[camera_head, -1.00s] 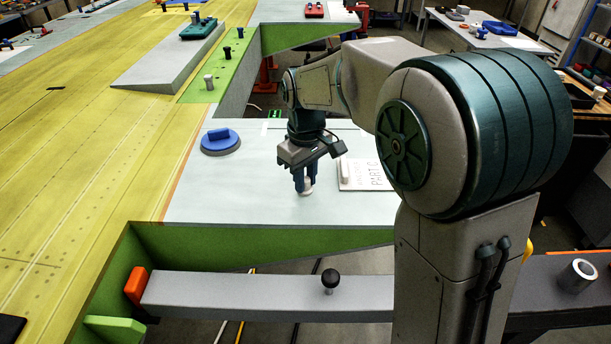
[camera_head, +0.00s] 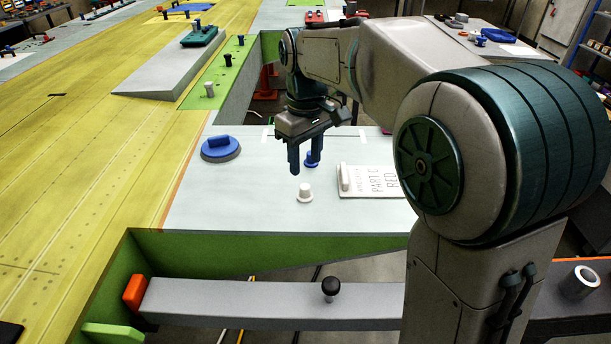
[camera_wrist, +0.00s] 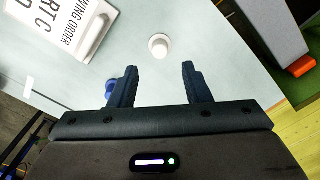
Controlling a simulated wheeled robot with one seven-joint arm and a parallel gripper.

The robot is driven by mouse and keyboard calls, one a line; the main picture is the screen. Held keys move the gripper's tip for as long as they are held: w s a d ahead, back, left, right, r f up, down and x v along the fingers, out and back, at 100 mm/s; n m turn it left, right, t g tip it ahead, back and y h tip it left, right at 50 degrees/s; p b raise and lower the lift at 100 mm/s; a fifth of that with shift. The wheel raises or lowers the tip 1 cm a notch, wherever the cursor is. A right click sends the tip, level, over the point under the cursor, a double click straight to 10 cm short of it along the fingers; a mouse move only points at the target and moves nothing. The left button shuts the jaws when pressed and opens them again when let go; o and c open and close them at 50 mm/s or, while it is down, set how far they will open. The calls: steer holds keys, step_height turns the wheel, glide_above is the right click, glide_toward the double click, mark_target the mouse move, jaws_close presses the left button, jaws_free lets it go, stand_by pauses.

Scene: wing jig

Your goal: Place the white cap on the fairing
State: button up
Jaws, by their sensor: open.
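The white cap (camera_head: 305,194) stands upright on the pale grey-blue panel (camera_head: 240,205), which appears to be the fairing. It has a wide round base and a narrower top. In the wrist view the white cap (camera_wrist: 159,45) is beyond the fingertips, with clear panel around it. My gripper (camera_head: 304,168) is open and empty, pointing down above and slightly behind the cap, apart from it. Its two fingers (camera_wrist: 159,66) are spread wide in the wrist view.
A small blue cap (camera_head: 312,160) stands behind my fingers. A placard (camera_head: 380,183) with a white handle lies to the right. A blue-topped grey disc (camera_head: 221,148) sits to the left. A grey beam with a black knob (camera_head: 331,288) crosses the gap in front.

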step_height(320, 180, up, 4)
steer(key=r, duration=0.1)
steer(key=s+d+f+m+t, duration=0.2)
steer(key=s+d+f+m, duration=0.3)
steer(key=s+d, duration=0.5)
steer(key=s+d+f+m+t, duration=0.1)
steer(key=s+d+f+m, duration=0.2)
steer(key=s+f, duration=0.3)
steer(key=s, duration=0.3)
steer(key=shift+s+d+f+m, duration=0.25)
steer(key=shift+d+f+m, duration=0.05)
steer(key=shift+d+f, duration=0.1)
